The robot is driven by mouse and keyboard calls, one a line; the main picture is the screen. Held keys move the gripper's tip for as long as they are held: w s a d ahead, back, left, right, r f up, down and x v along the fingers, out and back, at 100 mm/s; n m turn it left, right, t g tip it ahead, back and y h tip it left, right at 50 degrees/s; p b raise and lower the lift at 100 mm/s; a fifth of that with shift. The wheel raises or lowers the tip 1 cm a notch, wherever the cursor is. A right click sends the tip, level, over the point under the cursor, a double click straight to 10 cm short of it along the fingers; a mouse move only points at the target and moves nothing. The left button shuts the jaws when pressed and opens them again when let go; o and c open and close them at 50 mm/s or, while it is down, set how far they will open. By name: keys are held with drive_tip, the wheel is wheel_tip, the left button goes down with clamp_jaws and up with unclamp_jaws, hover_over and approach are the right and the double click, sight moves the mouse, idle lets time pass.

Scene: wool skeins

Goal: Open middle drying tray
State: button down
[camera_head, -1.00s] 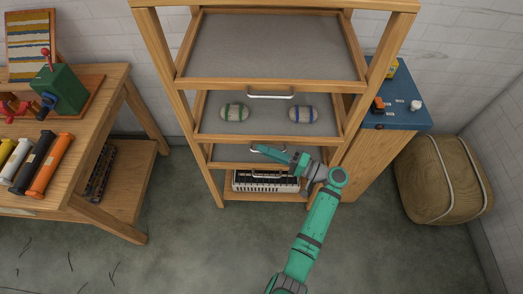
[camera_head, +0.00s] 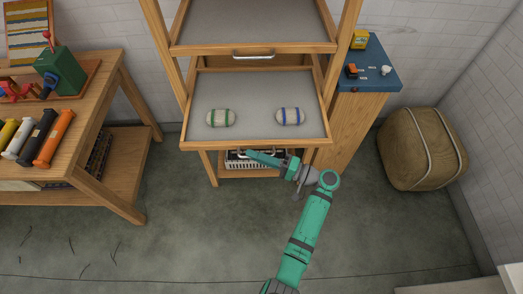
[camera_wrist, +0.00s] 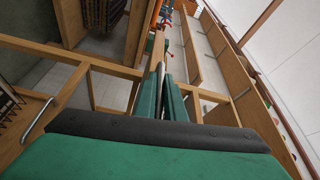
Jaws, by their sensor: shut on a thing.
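The middle drying tray (camera_head: 255,143) is slid out of the wooden rack toward me, its grey bed showing. My gripper (camera_head: 250,154) is just below the tray's front edge. In the wrist view its fingers (camera_wrist: 164,80) are closed together at a pale metal bar, which looks like the tray's handle. The handle is mostly hidden in the head view.
The upper tray (camera_head: 250,47) is pushed in, with its own metal handle (camera_head: 253,54). A white basket (camera_head: 243,160) sits low in the rack. A wooden table (camera_head: 95,85) stands left; a blue-topped cabinet (camera_head: 368,70) and a tan bale (camera_head: 422,150) stand right. Floor in front is clear.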

drive_tip(key=shift+s+d, duration=0.35)
drive_tip(key=c, duration=2)
unclamp_jaws()
drive_tip(key=shift+o, duration=0.8)
drive_tip(key=shift+a, duration=0.2)
drive_tip(key=shift+s, duration=0.1)
drive_tip(key=v, duration=1)
drive_tip(key=shift+d, duration=0.4)
drive_tip(key=shift+f, duration=0.1)
